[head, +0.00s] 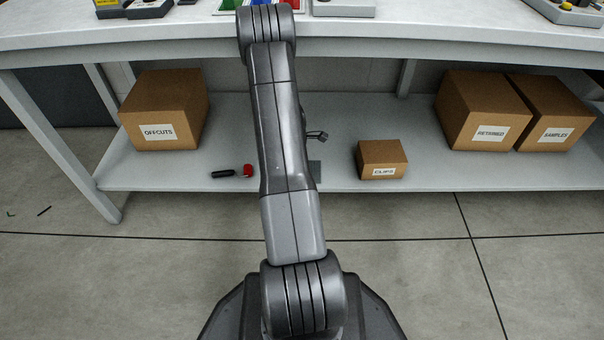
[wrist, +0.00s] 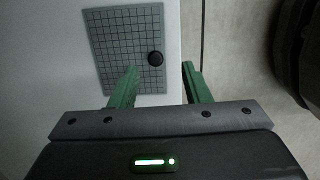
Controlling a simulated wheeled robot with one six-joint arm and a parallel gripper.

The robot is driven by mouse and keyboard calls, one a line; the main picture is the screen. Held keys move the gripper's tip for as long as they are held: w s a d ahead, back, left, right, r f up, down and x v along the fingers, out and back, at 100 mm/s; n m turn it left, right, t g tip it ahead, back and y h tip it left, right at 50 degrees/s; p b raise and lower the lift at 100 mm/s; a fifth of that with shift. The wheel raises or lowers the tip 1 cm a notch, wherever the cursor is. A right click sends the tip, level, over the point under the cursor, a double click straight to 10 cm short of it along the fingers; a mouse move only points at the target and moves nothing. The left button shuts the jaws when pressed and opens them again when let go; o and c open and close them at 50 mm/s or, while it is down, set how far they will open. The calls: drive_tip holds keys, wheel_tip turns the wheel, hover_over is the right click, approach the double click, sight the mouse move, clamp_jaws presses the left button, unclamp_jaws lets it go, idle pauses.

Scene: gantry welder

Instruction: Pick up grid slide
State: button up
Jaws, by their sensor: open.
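The grid slide (wrist: 113,45) is a flat grey plate with dark grid lines and a round black knob (wrist: 155,58) near its right edge. It lies on a pale surface close to that surface's edge. My gripper (wrist: 160,68) is open, with green fingers apart and nothing between them. In the wrist view the left fingertip overlaps the plate, and the right one lies past its right side. The knob shows between and slightly beyond the tips. In the head view a small grey patch (head: 315,171) beside my arm on the lower shelf may be the slide; my arm hides my fingers.
The lower shelf (head: 340,105) holds boxes marked OFFCUTS (head: 165,105), CLIPS (head: 382,157), RETAINED (head: 482,105) and SAMPLES (head: 553,110). A black-and-red tool (head: 233,172) lies left of my arm. The bench top (head: 420,22) overhangs the shelf. The floor in front is mostly clear.

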drive_tip(key=shift+w+f, duration=0.15)
drive_tip(key=shift+f, duration=0.25)
drive_tip(key=f+b, duration=0.1)
drive_tip(key=f, duration=0.1)
drive_tip(key=f+b, duration=0.2)
drive_tip(key=shift+w+d+f, duration=0.15)
drive_tip(key=shift+w, duration=0.05)
clamp_jaws()
